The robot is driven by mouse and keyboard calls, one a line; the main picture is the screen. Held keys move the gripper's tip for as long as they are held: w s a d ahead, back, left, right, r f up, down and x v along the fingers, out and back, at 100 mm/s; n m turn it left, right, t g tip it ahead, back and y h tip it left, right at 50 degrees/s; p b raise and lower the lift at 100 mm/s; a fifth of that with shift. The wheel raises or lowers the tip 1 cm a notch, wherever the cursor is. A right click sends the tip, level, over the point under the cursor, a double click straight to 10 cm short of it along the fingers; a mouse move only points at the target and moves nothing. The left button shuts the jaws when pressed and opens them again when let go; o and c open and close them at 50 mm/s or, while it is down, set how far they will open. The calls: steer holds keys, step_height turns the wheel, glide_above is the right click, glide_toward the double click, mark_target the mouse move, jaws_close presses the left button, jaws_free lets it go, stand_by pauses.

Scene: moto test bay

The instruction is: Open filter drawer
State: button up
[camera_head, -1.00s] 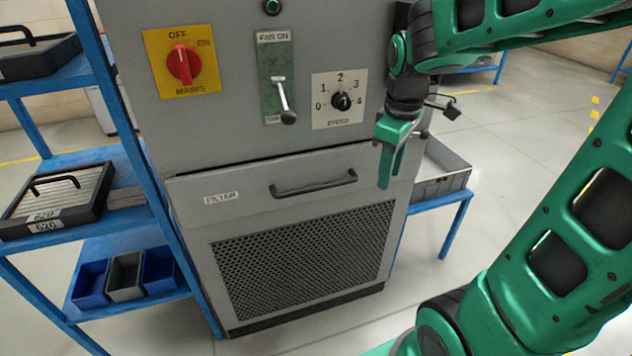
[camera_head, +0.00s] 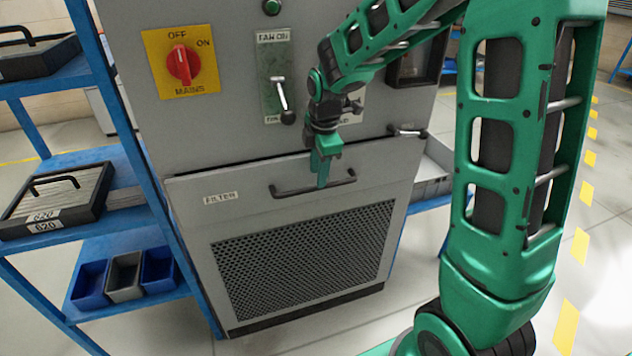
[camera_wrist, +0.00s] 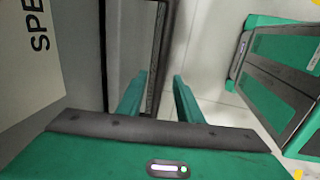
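The filter drawer (camera_head: 245,208) is the grey front panel low on the cabinet, with a "FILTER" label and a dark mesh grille. It looks closed, flush with the cabinet. Its dark bar handle (camera_head: 287,192) runs across the upper part. My gripper (camera_head: 322,178) points down at the right half of the handle and covers part of it. In the wrist view my gripper's two green fingers (camera_wrist: 158,98) are apart, so it is open. A dark bar, apparently the handle (camera_wrist: 157,65), shows between them; contact cannot be told.
The mains switch (camera_head: 181,66) and the fan lever (camera_head: 284,100) are above the drawer. My arm hides most of the speed dial. A blue shelf (camera_head: 110,160) with trays and bins stands close on the left. A grey crate (camera_head: 432,175) is at the right. Floor in front is clear.

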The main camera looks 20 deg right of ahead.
steer(key=shift+w+f, duration=0.2)
steer(key=shift+f, duration=0.85)
steer(key=shift+w+f, duration=0.2)
steer(key=shift+f, duration=0.8)
jaws_close()
